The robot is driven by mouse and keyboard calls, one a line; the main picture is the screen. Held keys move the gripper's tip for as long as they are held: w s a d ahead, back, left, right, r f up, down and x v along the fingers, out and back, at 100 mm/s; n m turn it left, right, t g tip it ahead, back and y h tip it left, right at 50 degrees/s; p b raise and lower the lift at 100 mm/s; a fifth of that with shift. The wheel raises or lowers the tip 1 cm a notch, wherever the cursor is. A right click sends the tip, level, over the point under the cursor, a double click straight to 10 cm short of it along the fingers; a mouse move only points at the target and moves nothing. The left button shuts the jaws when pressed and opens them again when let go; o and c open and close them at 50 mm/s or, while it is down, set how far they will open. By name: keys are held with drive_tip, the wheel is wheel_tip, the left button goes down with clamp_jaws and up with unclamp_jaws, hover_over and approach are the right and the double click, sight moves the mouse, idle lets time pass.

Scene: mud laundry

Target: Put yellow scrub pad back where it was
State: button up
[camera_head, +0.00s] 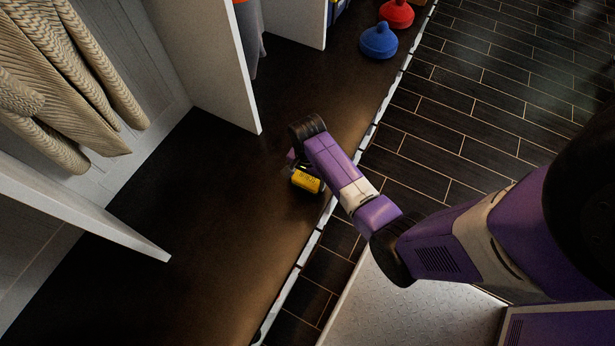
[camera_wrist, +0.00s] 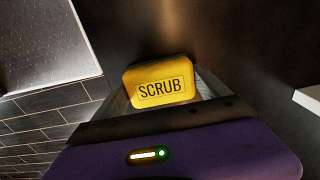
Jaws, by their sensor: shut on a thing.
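The yellow scrub pad (camera_head: 306,181) is at the end of my arm, over the dark brown bench surface (camera_head: 190,220) in the head view. In the wrist view the yellow scrub pad (camera_wrist: 160,81) fills the space between the fingers, with the word SCRUB facing the camera. My gripper (camera_head: 304,172) is shut on the pad. In the wrist view my gripper (camera_wrist: 164,98) has a finger on each side of it. I cannot tell whether the pad touches the surface or hangs just above it.
White upright dividers (camera_head: 225,70) and (camera_head: 95,215) split the space at the left. Beige knitted clothing (camera_head: 75,75) hangs there. Blue (camera_head: 379,41) and red (camera_head: 397,13) rounded objects sit at the far end. Dark tiled floor (camera_head: 470,110) lies right of the white edge. The surface around the pad is bare.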

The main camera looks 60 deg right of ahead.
sight(308, 177)
drive_tip(key=shift+f, duration=0.15)
drive_tip(key=o, duration=1)
drive_tip(key=shift+o, duration=0.2)
wheel_tip(308, 177, up, 12)
drive_tip(key=p, duration=0.2)
drive_tip(key=s+a+n+t+h, duration=0.2)
drive_tip(key=s+a+n+t, duration=0.4)
drive_tip(key=s+a+n, duration=0.3)
drive_tip(key=s+a+r+n+t, duration=0.3)
drive_tip(key=r, duration=0.5)
drive_tip(key=s+a+r+n+t+y, duration=0.1)
drive_tip(key=s+a+r+n+t, duration=0.1)
drive_tip(key=r, duration=0.7)
drive_tip(key=s+a+r+n+t+y, duration=0.1)
drive_tip(key=s+a+r+n+t, duration=0.2)
drive_tip(key=r, duration=0.5)
drive_tip(key=shift+s+a+r+n+t, duration=0.3)
drive_tip(key=shift+s+a+t, duration=0.2)
drive_tip(key=shift+s+a, duration=0.35)
